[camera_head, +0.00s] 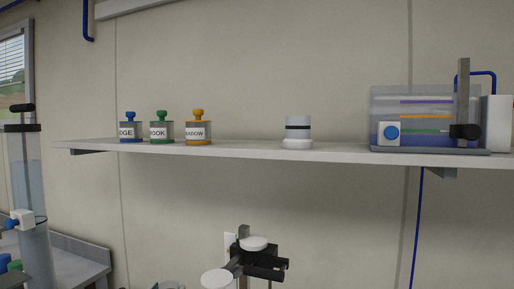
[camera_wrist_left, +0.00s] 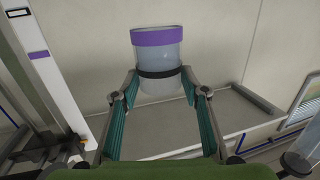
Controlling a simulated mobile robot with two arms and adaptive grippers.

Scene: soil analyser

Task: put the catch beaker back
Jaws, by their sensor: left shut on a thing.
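A clear beaker (camera_wrist_left: 158,55) with a purple band at its top and a black band lower down shows in the left wrist view; I take it for the catch beaker. My left gripper (camera_wrist_left: 160,88) is shut on it, with one teal-padded finger on each side near the black band. The beaker is held upright or nearly so, with the pale wall behind it. In the head view I cannot make out the beaker or my left gripper. My right gripper is in neither view.
A wall shelf (camera_head: 240,150) holds blue, green and orange-topped jars (camera_head: 162,131), a white container (camera_head: 297,133) and a clear tank (camera_head: 415,120). A dark stand with white discs (camera_head: 254,243) rises below it. A tall clear cylinder (camera_head: 28,180) stands left. A bench (camera_wrist_left: 235,110) runs along the wall.

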